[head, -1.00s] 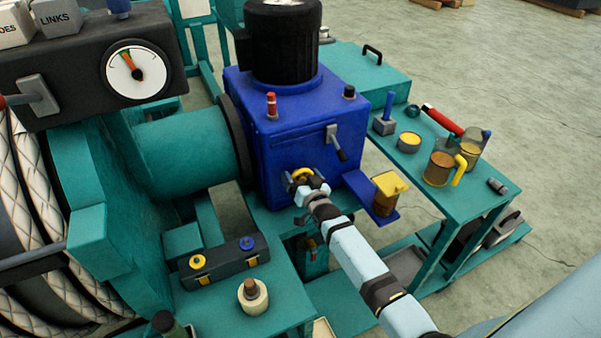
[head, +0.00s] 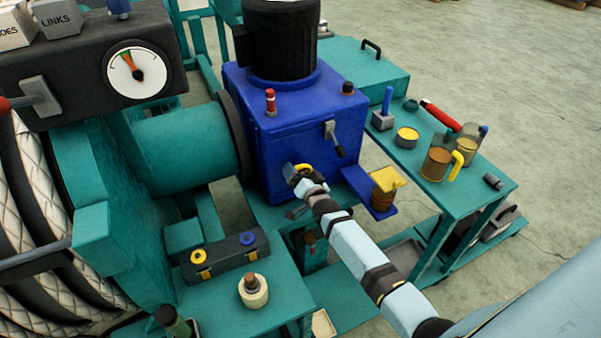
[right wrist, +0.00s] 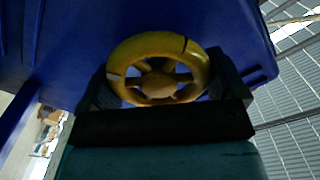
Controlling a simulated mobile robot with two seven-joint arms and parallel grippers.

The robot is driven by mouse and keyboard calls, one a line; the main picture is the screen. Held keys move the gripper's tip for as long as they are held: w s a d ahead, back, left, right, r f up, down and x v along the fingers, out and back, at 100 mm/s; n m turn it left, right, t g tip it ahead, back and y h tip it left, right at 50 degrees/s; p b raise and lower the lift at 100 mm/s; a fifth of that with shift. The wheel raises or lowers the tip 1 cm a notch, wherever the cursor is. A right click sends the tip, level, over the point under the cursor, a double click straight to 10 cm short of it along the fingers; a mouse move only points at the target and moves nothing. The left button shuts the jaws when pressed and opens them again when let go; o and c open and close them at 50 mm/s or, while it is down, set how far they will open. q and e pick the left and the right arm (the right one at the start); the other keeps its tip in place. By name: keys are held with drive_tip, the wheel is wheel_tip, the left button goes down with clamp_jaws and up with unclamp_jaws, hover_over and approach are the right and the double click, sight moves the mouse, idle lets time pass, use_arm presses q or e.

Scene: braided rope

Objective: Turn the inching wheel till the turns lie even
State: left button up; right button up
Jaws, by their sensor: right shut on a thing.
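The yellow inching wheel (head: 304,168) sits low on the front of the blue gearbox (head: 300,140). My right gripper (head: 297,190) reaches it from the lower right and is shut on its rim. In the right wrist view the spoked wheel (right wrist: 157,82) lies between the two dark fingers of the right gripper (right wrist: 162,90), one at each side. Pale braided rope turns (head: 28,235) lie on the drum at the left, with dark bands between them; much of the drum is out of frame. My left gripper is not in view.
A gauge (head: 138,69) is on the dark panel, upper left. A yellow-topped pot (head: 384,190) stands on a blue bracket close to my right forearm. The side bench (head: 440,207) at the right holds tins and tools. A dark block (head: 224,258) lies on the teal deck.

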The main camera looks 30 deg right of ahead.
drive_tip(key=o, duration=0.6)
drive_tip(key=shift+o, duration=0.2)
drive_tip(key=shift+s, duration=0.6)
use_arm(q)
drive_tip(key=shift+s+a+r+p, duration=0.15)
drive_tip(key=shift+p, duration=0.9)
use_arm(e)
drive_tip(key=s, duration=1.2)
drive_tip(key=shift+s+a, duration=0.35)
drive_tip(key=shift+a, duration=0.05)
